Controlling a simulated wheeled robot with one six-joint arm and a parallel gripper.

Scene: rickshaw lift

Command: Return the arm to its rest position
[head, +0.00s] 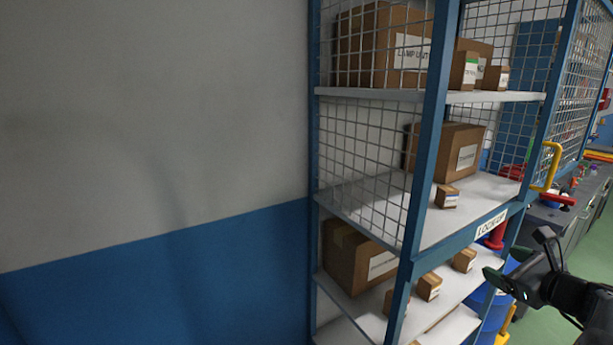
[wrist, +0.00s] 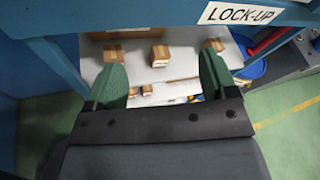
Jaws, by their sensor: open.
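My gripper (head: 500,278) is at the lower right of the head view, in front of the blue mesh shelf unit (head: 425,160). In the wrist view my gripper (wrist: 160,82) shows two green fingers spread wide apart. Nothing is between the fingertips except the view of the lower shelf behind them. The fingers point toward the shelf below the LOCK-UP label (wrist: 240,13), which also shows in the head view (head: 491,224). Whether the fingers touch the shelf frame, I cannot tell.
Cardboard boxes stand on several shelves, such as a large box (head: 445,150) and small boxes (head: 429,287). A yellow handle (head: 548,166) juts out at the right. A blue barrel (head: 484,305) stands behind my gripper. Green floor (head: 590,235) is open at the right.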

